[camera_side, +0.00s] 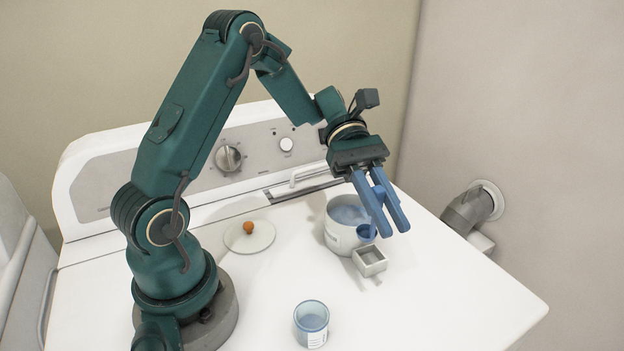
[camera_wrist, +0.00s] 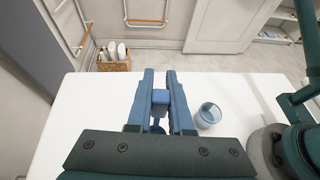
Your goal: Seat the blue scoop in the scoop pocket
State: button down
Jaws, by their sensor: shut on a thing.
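The blue scoop (camera_side: 366,232) hangs from my gripper (camera_side: 389,224), which is shut on it. In the wrist view a blue block-like part of the scoop (camera_wrist: 160,97) shows between the two blue fingers of my gripper (camera_wrist: 160,74). In the side view the fingers hide most of its handle. The scoop pocket (camera_side: 370,260) looks like a small square grey-white open box at the front right of the white tub. The scoop's bowl is above and slightly left of the pocket in the side view, near the tub's rim; whether it touches the rim I cannot tell.
The white tub (camera_side: 338,240) holds blue powder. A round lid (camera_side: 240,244) with an orange knob lies to its left. A blue cup (camera_side: 311,322) stands nearer the front. The white machine top (camera_side: 440,290) is clear at right, with a grey pipe (camera_side: 468,210) beyond.

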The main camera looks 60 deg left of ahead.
notch_tip(320, 180, down, 5)
jog(key=w+a, duration=0.1)
jog(key=w, duration=0.1)
jog(key=shift+w+a, duration=0.15)
jog(key=shift+w, duration=0.2)
jog(key=shift+f, duration=1.45)
dwell(2.2)
jog(key=shift+c, duration=1.3)
grip_release()
jog(key=shift+r, duration=0.15)
notch_tip(320, 180, up, 7)
